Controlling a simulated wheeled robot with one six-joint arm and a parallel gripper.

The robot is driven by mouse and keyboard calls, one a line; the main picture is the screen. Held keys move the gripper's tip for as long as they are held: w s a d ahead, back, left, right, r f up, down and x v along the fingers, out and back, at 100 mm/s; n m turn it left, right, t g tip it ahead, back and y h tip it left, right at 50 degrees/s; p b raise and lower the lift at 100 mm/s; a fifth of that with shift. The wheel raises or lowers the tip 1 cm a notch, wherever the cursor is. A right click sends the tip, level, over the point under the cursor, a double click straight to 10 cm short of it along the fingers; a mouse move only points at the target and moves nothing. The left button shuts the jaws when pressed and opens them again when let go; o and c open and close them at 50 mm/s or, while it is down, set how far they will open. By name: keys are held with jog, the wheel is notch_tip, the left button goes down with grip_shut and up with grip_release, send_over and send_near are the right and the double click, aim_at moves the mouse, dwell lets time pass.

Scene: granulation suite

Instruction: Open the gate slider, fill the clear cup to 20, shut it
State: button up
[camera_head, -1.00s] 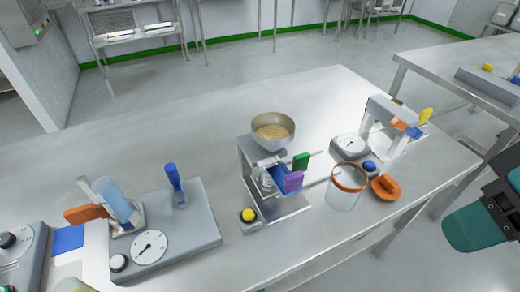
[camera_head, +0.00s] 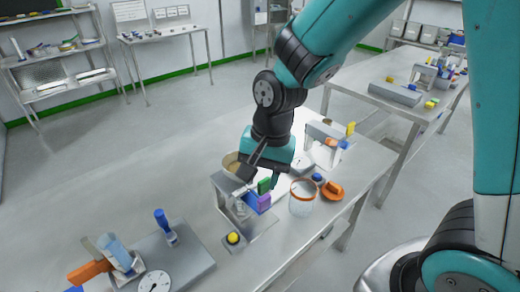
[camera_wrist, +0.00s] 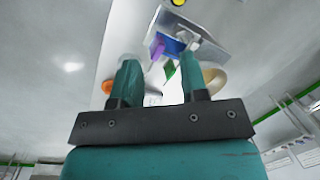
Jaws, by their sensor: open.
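The dispenser (camera_head: 226,190) stands on the steel table, with a bowl of tan granules (camera_head: 231,163) on top, partly hidden by my gripper. A green tab (camera_head: 264,186) and a purple tab (camera_head: 265,202) on a blue piece stick out of its side. I cannot tell which one is the gate slider. The clear cup (camera_head: 302,204), orange-rimmed, stands upright on the table to the right, apart from the dispenser. My gripper (camera_head: 260,172) is open and empty above the tabs. In the wrist view, the green tab (camera_wrist: 169,70) and purple tab (camera_wrist: 157,47) show between the fingers.
An orange piece (camera_head: 333,191) lies right of the cup. A dial scale (camera_head: 303,166) and a white stand (camera_head: 323,135) are behind it. A grey station with a dial (camera_head: 155,283) stands at front left. The back-left tabletop is clear.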

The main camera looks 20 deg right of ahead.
aim_at(264, 197)
jog(key=w+d+f+m+p, duration=0.1)
jog(key=m, duration=0.1)
jog(key=w+f+m+h+p, duration=0.1)
jog(key=w+f+m, duration=0.1)
jog(key=w+d+f+m+h+p, duration=0.1)
jog(key=m+p, duration=0.1)
jog(key=m, duration=0.1)
jog(key=shift+w+d+f, duration=0.15)
jog(key=shift+w+d, duration=0.15)
jog(key=shift+w, duration=0.05)
jog(key=shift+d+f+m, duration=0.1)
jog(key=shift+f+m, duration=0.15)
jog(key=shift+m, duration=0.05)
notch_tip(264, 197, down, 10)
jog(key=b, duration=0.8)
jog(key=shift+c, duration=0.2)
grip_shut()
